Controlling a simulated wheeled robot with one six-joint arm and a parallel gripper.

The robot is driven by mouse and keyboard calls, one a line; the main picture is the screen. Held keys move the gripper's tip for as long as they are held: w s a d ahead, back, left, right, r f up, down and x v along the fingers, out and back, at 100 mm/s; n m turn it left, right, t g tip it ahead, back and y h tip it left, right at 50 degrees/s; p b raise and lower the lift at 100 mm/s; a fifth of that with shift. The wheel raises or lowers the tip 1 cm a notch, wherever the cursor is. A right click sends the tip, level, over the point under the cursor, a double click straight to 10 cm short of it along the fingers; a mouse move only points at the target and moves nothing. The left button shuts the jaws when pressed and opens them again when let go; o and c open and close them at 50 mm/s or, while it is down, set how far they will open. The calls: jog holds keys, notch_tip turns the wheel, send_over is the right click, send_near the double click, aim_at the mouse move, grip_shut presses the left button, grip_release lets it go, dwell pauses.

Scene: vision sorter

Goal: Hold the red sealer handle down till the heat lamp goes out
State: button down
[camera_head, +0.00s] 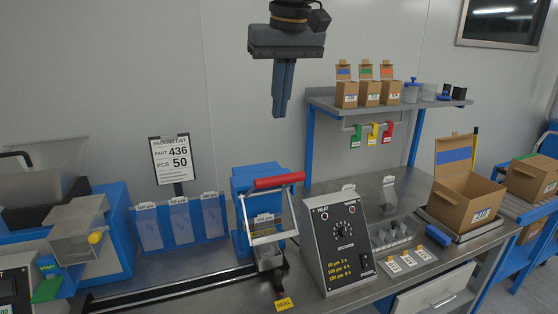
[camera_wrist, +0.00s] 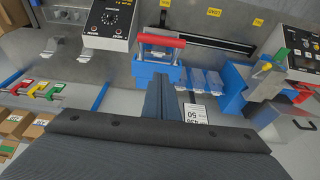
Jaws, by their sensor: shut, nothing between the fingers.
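The handle also shows in the wrist view (camera_wrist: 160,40), just beyond the fingertips in the picture. My gripper (camera_head: 281,112) hangs above the handle, apart from it, with its fingers together and empty. The control box (camera_head: 338,240) stands right of the sealer, with HEAT and WATER-like lamp labels and a SECONDS dial. The heat lamp (camera_head: 325,215) is small, and I cannot tell surely whether it is lit.
A packing list sign (camera_head: 171,160) and blue bag bins (camera_head: 180,222) stand left of the sealer. An open carton (camera_head: 466,195) is at the right. A shelf (camera_head: 390,104) with small boxes stands behind. The space between gripper and handle looks clear.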

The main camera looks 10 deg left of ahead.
jog(key=p+x, duration=0.1)
jog(key=x, duration=0.3)
jog(key=s+p+x, duration=0.1)
jog(key=x, duration=0.2)
jog(key=d+p+x, duration=0.1)
jog(key=p+x, duration=0.1)
jog(key=x, duration=0.2)
jog(key=shift+s+a+f, duration=0.1)
jog(key=shift+s+f, duration=0.15)
jog(key=shift+f, duration=0.3)
jog(key=shift+s+f+p, duration=0.2)
jog(key=shift+f+p, duration=0.15)
jog(key=shift+f, duration=0.4)
